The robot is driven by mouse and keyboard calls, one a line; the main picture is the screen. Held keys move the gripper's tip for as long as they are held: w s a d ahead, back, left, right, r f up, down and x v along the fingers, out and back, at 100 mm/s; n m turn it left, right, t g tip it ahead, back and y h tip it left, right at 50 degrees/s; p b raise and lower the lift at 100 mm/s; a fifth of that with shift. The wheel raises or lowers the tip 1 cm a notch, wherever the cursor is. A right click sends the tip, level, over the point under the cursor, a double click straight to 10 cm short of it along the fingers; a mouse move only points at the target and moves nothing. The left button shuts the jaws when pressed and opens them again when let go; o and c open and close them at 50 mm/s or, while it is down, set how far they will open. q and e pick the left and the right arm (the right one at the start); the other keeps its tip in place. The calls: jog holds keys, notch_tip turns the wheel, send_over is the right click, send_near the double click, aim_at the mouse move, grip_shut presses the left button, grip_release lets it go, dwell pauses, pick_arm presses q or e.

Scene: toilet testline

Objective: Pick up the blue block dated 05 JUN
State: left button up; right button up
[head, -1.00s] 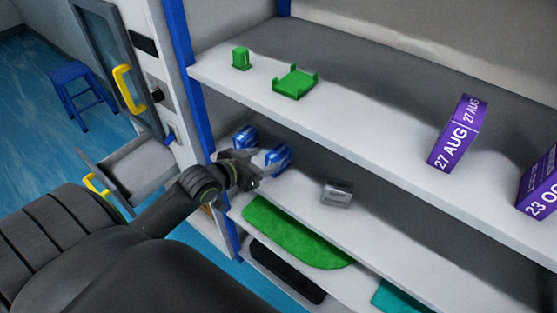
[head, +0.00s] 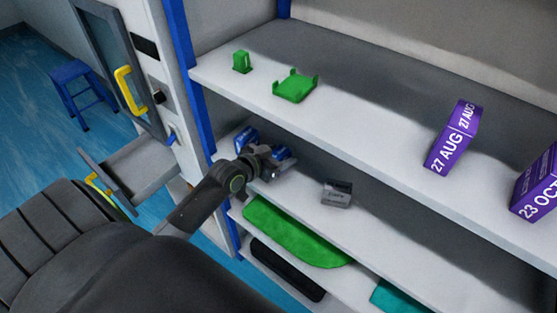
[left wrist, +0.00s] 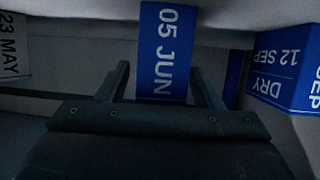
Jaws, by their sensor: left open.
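The blue block dated 05 JUN (left wrist: 163,50) shows in the left wrist view, upright in the picture with its white date running along it. It lies between and beyond the tips of my left gripper (left wrist: 163,82), which is open with a finger on either side; I cannot tell if either touches it. In the head view my left gripper (head: 273,165) is over the lower shelf at the right-hand blue block (head: 283,152), largely covering it. A second blue block (head: 247,138) is behind to the left; in the wrist view a blue block (left wrist: 280,68) reads DRY 12 SEP.
A grey block (head: 337,194) stands to the right on the lower shelf; a block reading 23 MAY (left wrist: 12,48) is left in the wrist view. The upper shelf (head: 360,130) overhangs, with green holders (head: 294,87) and purple blocks (head: 453,138). A blue post (head: 193,90) stands left.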

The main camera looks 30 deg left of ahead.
pick_arm(q)
jog(key=c, duration=1.2)
jog(key=shift+r, duration=0.1)
